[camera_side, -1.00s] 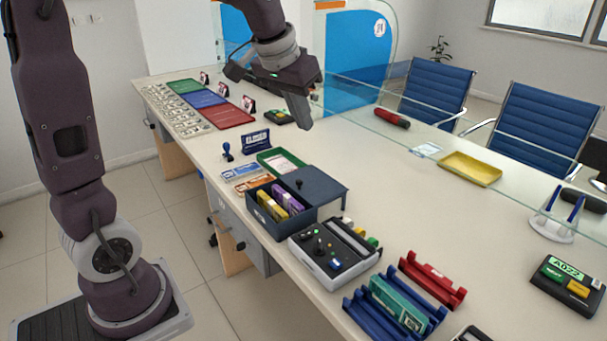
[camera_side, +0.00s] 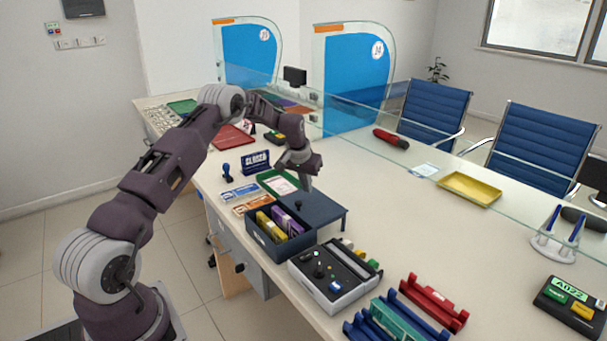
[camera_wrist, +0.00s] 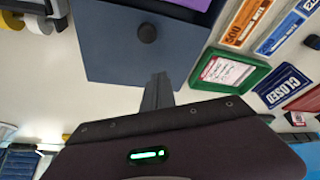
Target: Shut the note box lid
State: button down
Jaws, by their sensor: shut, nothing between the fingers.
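The note box (camera_side: 264,247) is a dark blue open-topped box on the counter in the side view, with yellow and purple note bundles showing inside. Its flat blue lid (camera_side: 328,213) extends off to the box's right, leaving the bundles uncovered. The lid has a round black knob (camera_side: 298,205); the lid (camera_wrist: 112,55) and knob (camera_wrist: 147,33) also show in the wrist view. My gripper (camera_side: 308,188) is shut and empty, pointing down by the lid's far edge. In the wrist view its fingertips (camera_wrist: 159,78) overlap that edge, on the side away from the bundles. I cannot tell whether they touch.
A green tray (camera_side: 268,178) and a closed sign (camera_side: 256,162) stand behind the box. A grey device with black top (camera_side: 322,276) sits close in front of the lid. Blue and red racks (camera_side: 433,302) lie nearer. The counter right of the lid is clear.

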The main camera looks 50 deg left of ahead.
aim_at(304, 204)
jog(key=shift+s+d+f, duration=0.1)
jog(key=shift+s+d, duration=0.2)
jog(key=shift+s, duration=0.3)
jog(key=shift+s+d+f, duration=0.1)
jog(key=shift+s+d, duration=0.2)
jog(key=shift+s, duration=0.25)
jog(key=shift+s+d+f, duration=0.1)
jog(key=shift+s+d, duration=0.2)
jog(key=shift+s, duration=0.3)
jog(key=s, duration=1.3)
jog(key=shift+s+f, duration=0.1)
